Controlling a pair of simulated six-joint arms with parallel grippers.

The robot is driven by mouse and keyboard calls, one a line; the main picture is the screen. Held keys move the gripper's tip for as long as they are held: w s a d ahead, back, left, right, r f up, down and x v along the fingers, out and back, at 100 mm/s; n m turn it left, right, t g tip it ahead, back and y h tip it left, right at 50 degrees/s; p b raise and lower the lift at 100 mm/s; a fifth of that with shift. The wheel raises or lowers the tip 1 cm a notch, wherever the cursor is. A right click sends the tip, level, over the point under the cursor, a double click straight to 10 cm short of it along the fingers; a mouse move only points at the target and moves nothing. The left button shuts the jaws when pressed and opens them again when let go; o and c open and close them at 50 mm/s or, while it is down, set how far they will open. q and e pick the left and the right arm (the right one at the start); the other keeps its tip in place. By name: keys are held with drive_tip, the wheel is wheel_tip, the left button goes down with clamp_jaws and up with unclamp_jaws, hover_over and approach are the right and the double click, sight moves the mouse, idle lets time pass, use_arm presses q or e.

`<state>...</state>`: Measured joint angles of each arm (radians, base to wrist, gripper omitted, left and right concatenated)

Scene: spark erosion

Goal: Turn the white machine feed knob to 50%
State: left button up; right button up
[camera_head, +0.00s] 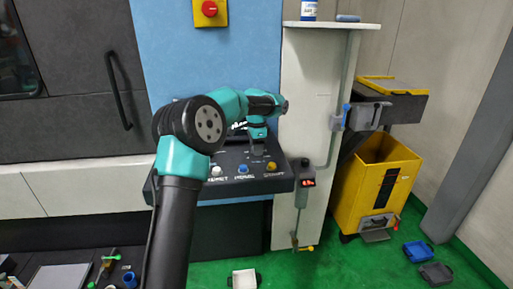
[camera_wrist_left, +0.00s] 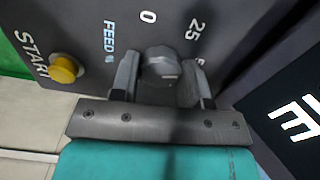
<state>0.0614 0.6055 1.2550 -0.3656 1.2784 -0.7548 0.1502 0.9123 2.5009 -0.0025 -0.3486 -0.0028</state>
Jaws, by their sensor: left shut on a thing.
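My left gripper (camera_wrist_left: 158,84) is shut on the knob, one finger on each side. In the head view, my left gripper (camera_head: 258,134) is at the panel's upper part, and the knob is hidden behind it. I cannot tell which mark the knob points at. My right gripper is not in view.
The control panel (camera_head: 225,187) has a white button (camera_head: 217,171), a blue button (camera_head: 242,169) and a yellow START button (camera_head: 271,166) along its front. A pale pillar (camera_head: 307,100) stands close on the right. A yellow bin (camera_head: 365,190) is further right.

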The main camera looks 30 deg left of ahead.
use_arm(q)
drive_tip(key=shift+m, duration=1.3)
drive_tip(key=o, duration=0.9)
drive_tip(key=shift+o, duration=0.2)
drive_tip(key=shift+r, duration=0.1)
wheel_tip(320, 180, up, 17)
drive_tip(key=shift+r, duration=0.15)
